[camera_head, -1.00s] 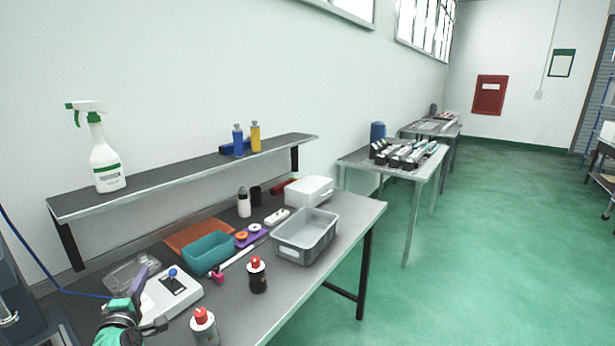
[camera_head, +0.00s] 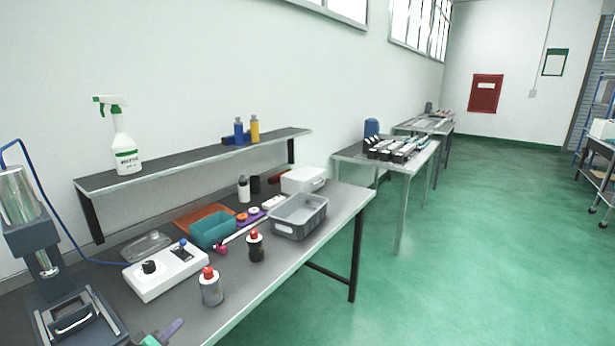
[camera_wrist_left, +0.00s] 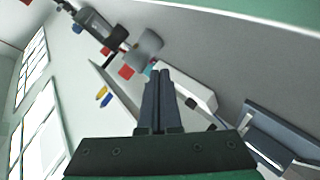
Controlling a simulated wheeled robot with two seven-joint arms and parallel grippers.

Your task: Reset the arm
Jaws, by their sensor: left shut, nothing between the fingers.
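My left gripper (camera_head: 164,334) shows at the bottom edge of the head view, low over the front of the workbench (camera_head: 255,296). Only its tip parts are in frame. In the left wrist view its two fingers (camera_wrist_left: 160,100) lie side by side, shut with nothing between them. It is apart from the white control box (camera_head: 166,270), which sits behind it on the bench. My right gripper is in neither view.
A grey bottle with a red cap (camera_head: 211,288) and a dark bottle (camera_head: 256,248) stand near the bench's front edge. A press (camera_head: 62,290) stands at left. A grey bin (camera_head: 299,216) and teal bin (camera_head: 212,231) stand farther back.

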